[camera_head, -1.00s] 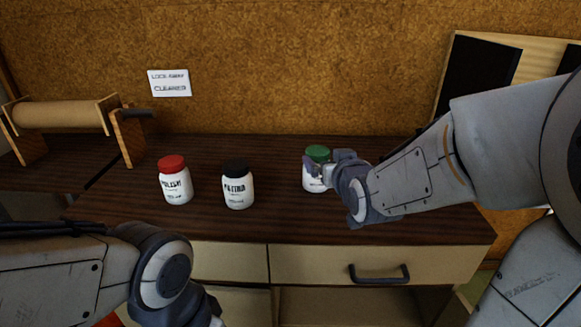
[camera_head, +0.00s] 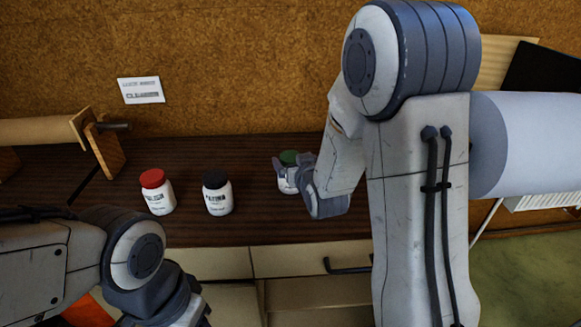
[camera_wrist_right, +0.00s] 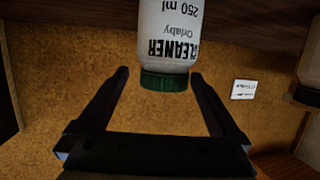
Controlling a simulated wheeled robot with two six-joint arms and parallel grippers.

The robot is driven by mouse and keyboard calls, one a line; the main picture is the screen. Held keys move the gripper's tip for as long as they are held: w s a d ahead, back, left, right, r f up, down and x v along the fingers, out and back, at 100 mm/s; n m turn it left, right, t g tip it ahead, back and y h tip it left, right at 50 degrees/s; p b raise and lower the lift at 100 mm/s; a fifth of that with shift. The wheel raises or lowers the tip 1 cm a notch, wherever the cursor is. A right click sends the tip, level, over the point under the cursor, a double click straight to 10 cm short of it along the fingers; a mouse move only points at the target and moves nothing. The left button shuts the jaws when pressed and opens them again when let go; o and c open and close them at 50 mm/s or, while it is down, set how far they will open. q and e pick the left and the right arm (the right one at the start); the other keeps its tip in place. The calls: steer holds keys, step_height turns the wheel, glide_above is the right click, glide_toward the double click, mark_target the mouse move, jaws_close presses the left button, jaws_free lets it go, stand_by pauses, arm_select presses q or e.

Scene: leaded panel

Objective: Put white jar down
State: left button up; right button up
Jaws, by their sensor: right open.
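The white jar with a green lid, labelled CLEANER, (camera_head: 286,183) stands upright on the dark wooden bench (camera_head: 250,225). In the right wrist view the jar (camera_wrist_right: 168,40) appears upside down, its green lid between the spread fingertips. My right gripper (camera_head: 293,170) is at this jar, open, with a visible gap on each side of the lid. The gripper partly hides the jar in the head view. My left gripper (camera_head: 180,308) is low at the front left; its fingers are not clear.
A red-lidded white jar (camera_head: 158,196) and a black-lidded PATINA jar (camera_head: 218,198) stand to the left. A paper roll on a wooden stand (camera_head: 98,145) is farther left. A card (camera_head: 141,91) hangs on the cork wall. A drawer handle (camera_head: 345,267) is below the bench edge.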

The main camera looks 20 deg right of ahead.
steer(key=x, duration=0.4)
steer(key=shift+w+a+f, duration=0.2)
steer(key=shift+w+f, duration=0.1)
steer(key=c, duration=1.5)
jaws_close()
steer(key=shift+r, duration=0.15)
